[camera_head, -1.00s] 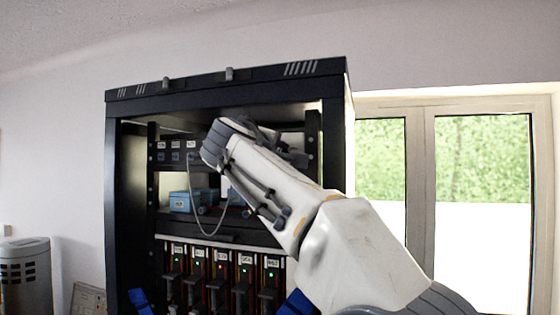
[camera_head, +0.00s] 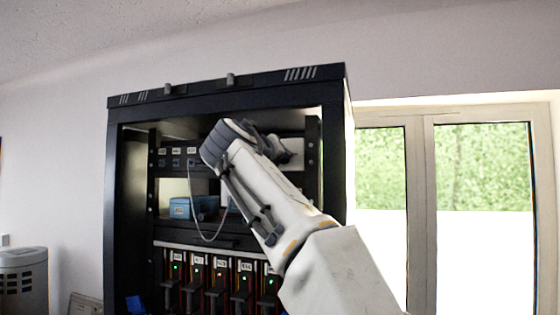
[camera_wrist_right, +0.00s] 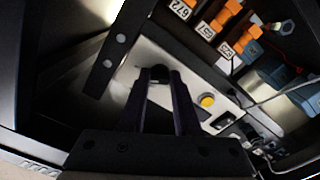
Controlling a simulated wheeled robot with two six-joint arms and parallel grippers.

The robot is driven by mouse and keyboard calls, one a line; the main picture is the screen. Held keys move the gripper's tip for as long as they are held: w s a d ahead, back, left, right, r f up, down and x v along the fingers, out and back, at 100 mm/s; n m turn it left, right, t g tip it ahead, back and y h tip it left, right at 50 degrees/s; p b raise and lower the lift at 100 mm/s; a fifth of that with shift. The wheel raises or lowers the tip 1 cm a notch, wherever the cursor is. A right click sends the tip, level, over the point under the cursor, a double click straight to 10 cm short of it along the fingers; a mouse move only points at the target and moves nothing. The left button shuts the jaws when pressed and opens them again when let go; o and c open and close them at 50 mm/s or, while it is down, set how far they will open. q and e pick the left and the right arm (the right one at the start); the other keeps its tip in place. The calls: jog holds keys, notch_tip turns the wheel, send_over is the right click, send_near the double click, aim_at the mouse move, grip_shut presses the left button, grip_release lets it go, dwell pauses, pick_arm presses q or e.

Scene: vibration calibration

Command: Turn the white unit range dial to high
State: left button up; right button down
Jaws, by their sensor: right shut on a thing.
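The white unit (camera_wrist_right: 193,84) shows in the right wrist view as a pale panel with a round yellow button (camera_wrist_right: 207,100). Its dark dial (camera_wrist_right: 160,73) sits between the fingertips of my right gripper (camera_wrist_right: 159,76), which is shut on it. The dial's marks and setting are too small or hidden to read. In the head view my right arm reaches into the black rack's upper part and hides the dial and the fingertips. My left gripper is not in view.
The black rack (camera_head: 230,84) frames the work space closely. Left of my arm, a blue box (camera_head: 180,207) sits on a shelf and a pale cable (camera_head: 193,215) hangs down. Below are several labelled modules with small lights. An orange-topped row (camera_wrist_right: 207,28) shows in the wrist view.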

jog(key=shift+f, duration=0.15)
dwell(0.3)
jog(key=c, duration=0.6)
grip_release()
jog(key=shift+c, duration=0.2)
jog(key=shift+s+a+b, duration=0.2)
jog(key=shift+s+b, duration=0.15)
jog(key=shift+s, duration=0.2)
jog(key=b+v, duration=0.3)
jog(key=v, duration=0.6)
jog(key=shift+s, duration=0.15)
